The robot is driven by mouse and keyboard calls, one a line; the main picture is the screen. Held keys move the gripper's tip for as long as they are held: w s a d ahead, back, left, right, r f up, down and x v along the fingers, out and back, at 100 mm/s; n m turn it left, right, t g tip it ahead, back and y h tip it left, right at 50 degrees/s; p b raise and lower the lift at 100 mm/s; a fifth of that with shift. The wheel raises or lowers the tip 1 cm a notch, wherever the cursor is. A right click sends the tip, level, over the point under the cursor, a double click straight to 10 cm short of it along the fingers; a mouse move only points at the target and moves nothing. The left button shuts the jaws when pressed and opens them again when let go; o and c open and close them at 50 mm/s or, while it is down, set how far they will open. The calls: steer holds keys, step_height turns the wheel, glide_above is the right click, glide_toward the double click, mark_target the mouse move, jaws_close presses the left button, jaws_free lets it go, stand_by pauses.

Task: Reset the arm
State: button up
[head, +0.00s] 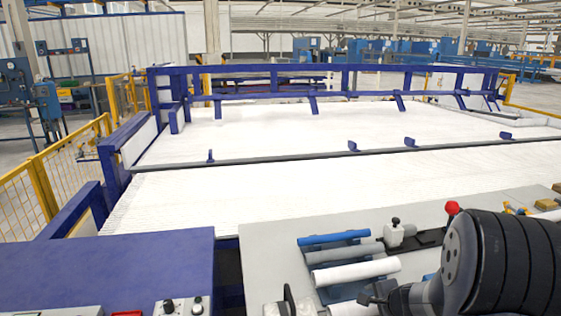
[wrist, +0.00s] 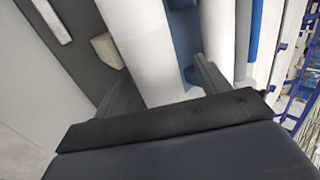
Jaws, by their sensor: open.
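My gripper (wrist: 160,88) is open in the wrist view, its two grey fingers apart. A white pipe (wrist: 145,40) runs through the gap between them in that view; I cannot tell how far beyond the fingertips it lies. In the head view my gripper is low at the right, partly hidden by my own arm. Beside it, a blue pipe (head: 333,238), a grey pipe (head: 345,253) and a white pipe (head: 356,271) lie side by side. Another white pipe (head: 350,308) shows in part at the bottom edge.
The pipes lie on a light grey worktop (head: 270,250). A white fitting with a black knob (head: 394,235) and a red-knobbed lever (head: 452,208) stand near my arm. A blue panel (head: 110,270) is at left. A wide white bed with blue rails (head: 330,70) lies beyond.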

steer(key=shift+r+p, duration=0.65)
steer(key=shift+r, duration=0.5)
steer(key=shift+s+d, duration=0.1)
steer(key=shift+s, duration=0.1)
